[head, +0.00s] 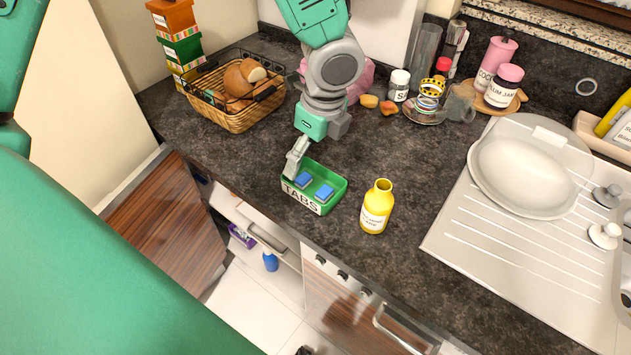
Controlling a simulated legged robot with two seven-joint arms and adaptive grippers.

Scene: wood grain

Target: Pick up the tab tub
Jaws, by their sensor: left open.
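The tab tub (333,182) is a small green open box with a white "TABS" label on its front. It stands on the dark speckled counter, with blue tabs (323,192) inside. My left gripper (292,168) is open and points down at the tub's back left corner. Its visible finger overlaps the tub's left rim in the picture. I cannot tell whether it touches the rim or whether the other finger is hidden behind it. My right gripper is not in view.
A yellow bottle (376,207) stands just right of the tub, near the counter's front edge. A wicker basket of bread (237,118) is at the back left. Jars and a cup (461,104) stand at the back; a sink drainer with a white bowl (518,198) is right.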

